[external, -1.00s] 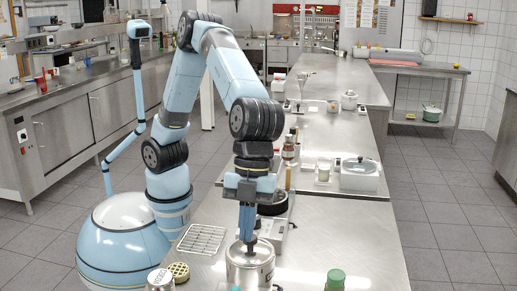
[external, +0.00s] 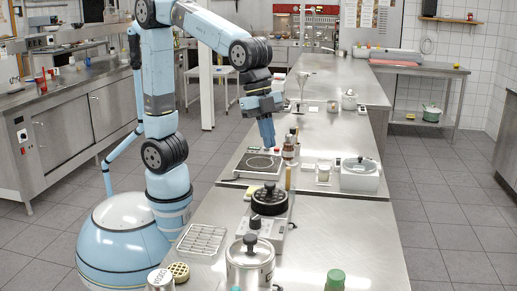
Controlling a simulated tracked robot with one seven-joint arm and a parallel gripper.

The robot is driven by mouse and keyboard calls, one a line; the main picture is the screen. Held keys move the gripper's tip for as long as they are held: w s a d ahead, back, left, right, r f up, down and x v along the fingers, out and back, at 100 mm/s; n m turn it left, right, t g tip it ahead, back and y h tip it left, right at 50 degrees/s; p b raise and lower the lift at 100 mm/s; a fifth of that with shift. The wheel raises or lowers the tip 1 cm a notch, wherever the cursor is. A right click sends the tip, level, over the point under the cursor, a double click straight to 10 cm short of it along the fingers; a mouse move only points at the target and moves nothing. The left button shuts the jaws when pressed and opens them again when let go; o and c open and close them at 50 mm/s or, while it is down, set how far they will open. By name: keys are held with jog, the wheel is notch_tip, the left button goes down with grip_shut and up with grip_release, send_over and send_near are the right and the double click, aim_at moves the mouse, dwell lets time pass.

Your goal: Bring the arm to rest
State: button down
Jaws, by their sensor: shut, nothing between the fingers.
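My arm (external: 158,85) stands upright at the left of the steel counter and bends over at the top. My gripper (external: 267,132) hangs from it, pointing down and slightly right, in the air over the counter's middle part. Its fingers are together with nothing between them. It is apart from everything around it.
A lidded steel pot (external: 250,266) stands on the near counter (external: 345,235). Behind it are a black lidded pan (external: 269,200), a hotplate (external: 259,165) and a brown bottle (external: 289,149). A wire rack (external: 202,239) lies at the left. A white lidded container (external: 360,178) stands at the right.

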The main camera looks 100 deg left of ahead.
jog(key=s+a+r+n+t+y, duration=0.1)
jog(key=s+a+n, duration=0.3)
jog(key=a, duration=0.5)
jog(key=s+a+r+n+t, duration=0.1)
jog(key=s+a+n, duration=0.1)
jog(key=s+a, duration=0.5)
jog(key=s+a+f+n, duration=0.2)
jog(key=s+a, duration=0.2)
jog(key=a, duration=0.2)
jog(key=s+a+f+n, duration=0.1)
jog(key=s+a+n, duration=0.2)
jog(key=s+a, duration=0.2)
jog(key=shift+a+f+t+y, duration=0.4)
jog(key=shift+a, duration=0.3)
jog(key=c, duration=1.8)
grip_release()
